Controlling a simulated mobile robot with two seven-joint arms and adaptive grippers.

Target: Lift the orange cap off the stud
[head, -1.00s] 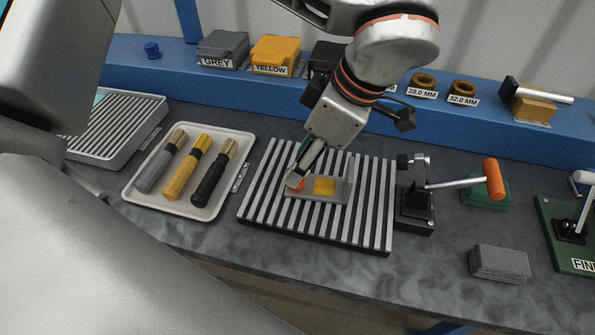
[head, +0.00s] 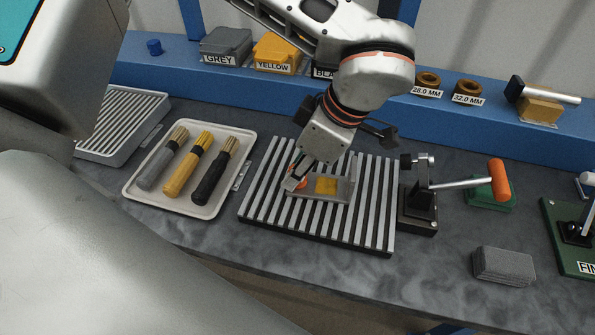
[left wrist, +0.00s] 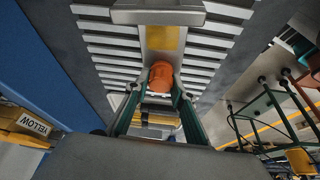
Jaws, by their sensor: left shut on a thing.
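My left gripper (head: 296,178) reaches down to the left end of a grey fixture plate (head: 316,197). Its fingers are shut on the orange cap (head: 302,183), which is partly hidden by them in the head view. In the left wrist view the orange cap (left wrist: 161,76) sits between the two fingertips. The stud is hidden, and I cannot tell whether the cap is clear of it. The plate carries a yellow square (head: 327,185) and has an upright wall at its right end. My right gripper is not in view.
The fixture stands on a slatted plate (head: 300,225). A tray (head: 190,202) with grey, yellow and black handled tools is to the left. A clamp with an orange handle (head: 499,179) is close on the right. A grey block (head: 503,265) lies in front right. Labelled bins line the back.

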